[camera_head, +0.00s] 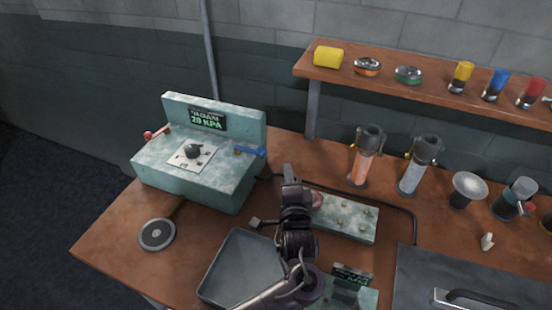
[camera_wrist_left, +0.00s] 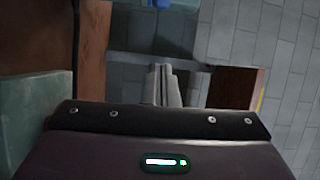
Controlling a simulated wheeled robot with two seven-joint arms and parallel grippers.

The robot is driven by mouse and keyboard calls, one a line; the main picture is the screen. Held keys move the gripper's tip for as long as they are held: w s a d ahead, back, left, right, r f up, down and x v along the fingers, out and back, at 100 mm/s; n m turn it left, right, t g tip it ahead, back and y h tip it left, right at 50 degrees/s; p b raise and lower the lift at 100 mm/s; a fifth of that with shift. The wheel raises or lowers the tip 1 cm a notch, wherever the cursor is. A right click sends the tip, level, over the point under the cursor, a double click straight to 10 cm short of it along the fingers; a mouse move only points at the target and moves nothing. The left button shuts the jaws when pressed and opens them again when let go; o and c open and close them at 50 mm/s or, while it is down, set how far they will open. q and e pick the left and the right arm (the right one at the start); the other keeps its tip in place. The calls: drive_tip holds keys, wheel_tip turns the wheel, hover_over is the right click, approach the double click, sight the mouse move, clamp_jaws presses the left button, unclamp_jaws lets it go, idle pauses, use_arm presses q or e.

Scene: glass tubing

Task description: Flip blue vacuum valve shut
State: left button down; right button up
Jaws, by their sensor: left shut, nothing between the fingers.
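The blue valve lever (camera_head: 250,151) is on the right end of the teal pump box (camera_head: 190,178), lying roughly level and pointing right in the head view. A blue piece (camera_wrist_left: 175,4), which may be this lever, shows at the top edge of the left wrist view. My left gripper (camera_head: 289,172) is right of the lever and a little nearer the camera, apart from it. Its fingers (camera_wrist_left: 160,84) are together and empty. A small display (camera_head: 207,119) on the box's back panel shows green text, with 29 KPA readable. My right gripper is not in view.
A red lever (camera_head: 157,132) and a black knob (camera_head: 194,150) are on the same box. A grey tray (camera_head: 240,268) and a teal block (camera_head: 345,219) lie near my left arm. Two torch-like tools (camera_head: 366,155) (camera_head: 418,165) stand to the right, below a shelf (camera_head: 400,92).

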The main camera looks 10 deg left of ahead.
sight(249, 150)
use_arm(q)
drive_tip(key=w+a+p, duration=0.4)
drive_tip(key=w+a, duration=0.1)
drive_tip(key=w, duration=0.2)
drive_tip(key=shift+a, duration=0.4)
drive_tip(key=shift+w+f, duration=0.1)
drive_tip(key=shift+a, duration=0.1)
